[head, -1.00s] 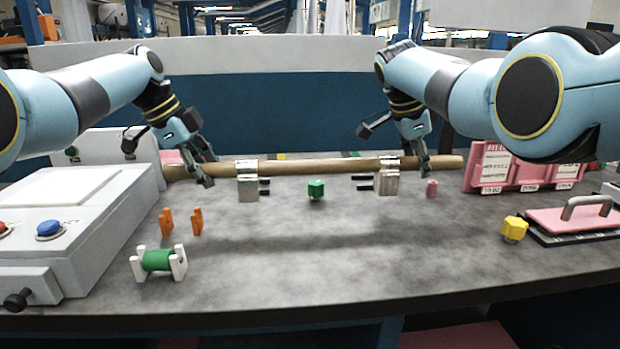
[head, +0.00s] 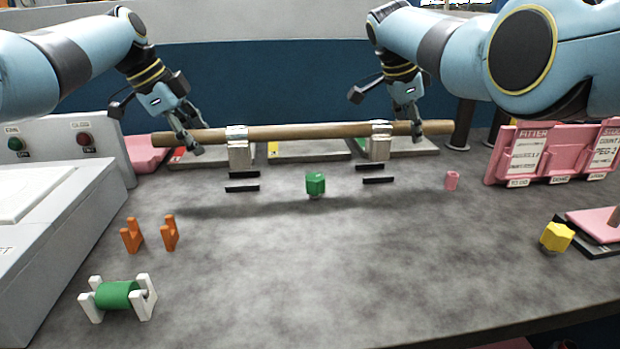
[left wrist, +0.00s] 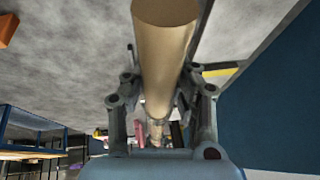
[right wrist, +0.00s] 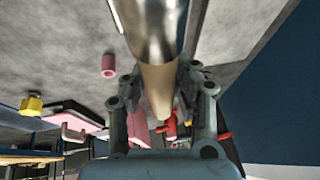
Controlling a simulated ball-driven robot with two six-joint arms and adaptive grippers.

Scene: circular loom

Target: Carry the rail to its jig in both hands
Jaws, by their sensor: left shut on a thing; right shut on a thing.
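The rail (head: 305,132) is a long brown round bar with two silver metal blocks (head: 239,150) (head: 380,144) on it. It lies across the head view, roughly level, with its shadow on the table apart from it. My left gripper (head: 193,142) is shut on the rail near its left end. My right gripper (head: 414,124) is shut on it near its right end. The rail runs between the fingers in the left wrist view (left wrist: 165,60) and the right wrist view (right wrist: 158,85). Two pairs of black bars (head: 242,188) (head: 378,180) lie below the blocks; whether they are the jig I cannot tell.
A green block (head: 316,184) stands between the black bars, and a pink cylinder (head: 452,180) stands to their right. Orange prongs (head: 132,236), a green spool (head: 117,295) and a yellow block (head: 556,237) stand nearer. A pink board (head: 550,155) stands right. The front middle is bare.

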